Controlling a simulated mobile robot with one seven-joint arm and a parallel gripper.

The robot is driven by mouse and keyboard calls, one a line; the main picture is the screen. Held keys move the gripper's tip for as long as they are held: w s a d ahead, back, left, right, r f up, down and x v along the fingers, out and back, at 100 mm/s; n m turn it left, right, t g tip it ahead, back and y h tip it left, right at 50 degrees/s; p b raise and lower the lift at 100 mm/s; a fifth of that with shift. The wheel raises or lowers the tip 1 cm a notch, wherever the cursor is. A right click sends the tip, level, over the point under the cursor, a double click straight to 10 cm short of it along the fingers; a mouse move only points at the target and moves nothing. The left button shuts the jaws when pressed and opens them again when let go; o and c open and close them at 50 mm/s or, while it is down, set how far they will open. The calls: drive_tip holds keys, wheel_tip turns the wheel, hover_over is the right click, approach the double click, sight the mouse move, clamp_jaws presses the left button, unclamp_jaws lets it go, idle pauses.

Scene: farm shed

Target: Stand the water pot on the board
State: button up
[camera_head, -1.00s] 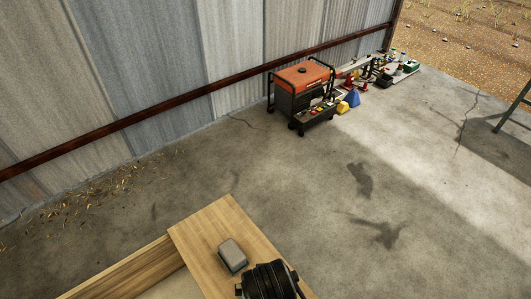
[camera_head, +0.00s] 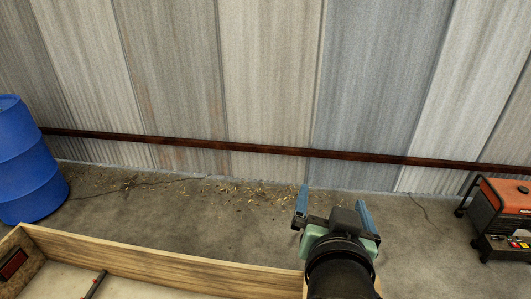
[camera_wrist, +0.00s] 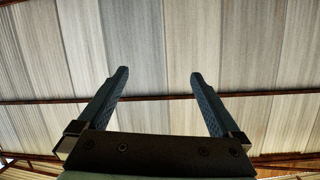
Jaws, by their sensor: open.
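No water pot can be made out in either current view. A small strip of pale wood (camera_head: 378,284) shows beside my arm at the bottom of the head view; it may be the board's edge, and the rest is hidden behind my arm or out of frame. My gripper (camera_head: 333,200) is open and empty, its two blue fingers apart and pointing toward the metal wall. In the wrist view my gripper (camera_wrist: 159,75) has only the wall and roof beyond its fingers.
A wooden-walled enclosure (camera_head: 160,267) lies at the lower left, with a dark red-ended rod (camera_head: 95,285) inside. A blue barrel (camera_head: 28,165) stands at the left. The concrete floor between is mostly clear, with scattered straw.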

drive_tip(key=a+r+n+t, duration=0.1)
drive_tip(key=a+r+t, duration=0.2)
drive_tip(key=r, duration=0.6)
drive_tip(key=a+r+n+t, duration=0.1)
drive_tip(key=a+r+t, duration=0.2)
drive_tip(key=r, duration=0.5)
drive_tip(key=s+a+r+n+t+y, duration=0.1)
drive_tip(key=s+a+r+t+y, duration=0.1)
drive_tip(key=r, duration=0.6)
drive_tip(key=s+a+r+n+t+y, duration=0.2)
drive_tip(key=s+a+r+t, duration=0.3)
drive_tip(key=s+r, duration=0.2)
wheel_tip(320, 180, up, 2)
drive_tip(key=shift+a, duration=0.2)
